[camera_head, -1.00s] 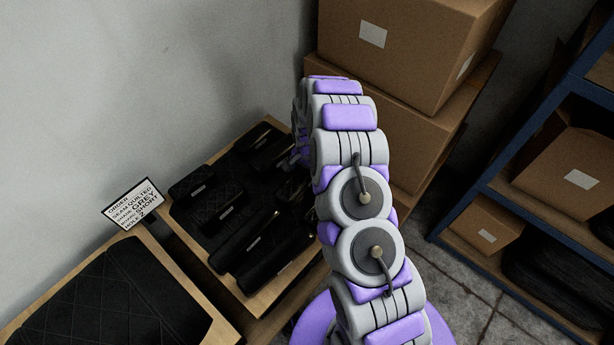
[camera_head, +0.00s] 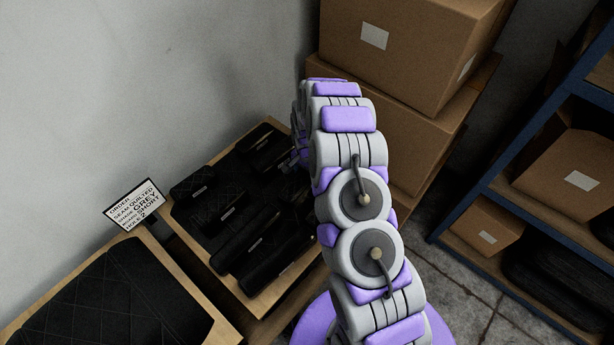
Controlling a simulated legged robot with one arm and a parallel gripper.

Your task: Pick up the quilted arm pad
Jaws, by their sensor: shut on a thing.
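Several black arm pads lie on a black mat on a wooden table (camera_head: 258,303). Among them are one at the back left (camera_head: 196,189), one at the front (camera_head: 268,262) and one toward the back (camera_head: 256,139). Some bear small pale labels, too small to read. Which one is the quilted arm pad is hard to tell in the dark. My gripper (camera_head: 294,158) is at the right side of the pads, mostly hidden behind my arm. It is shut on a dark arm pad (camera_head: 283,154), whose outline blends with the others.
An order sign (camera_head: 134,203) reads seam quilted, shade grey, short, hole 2. Cardboard boxes (camera_head: 405,50) stand behind my arm; a blue shelf (camera_head: 520,150) is at right. The wall bounds the left.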

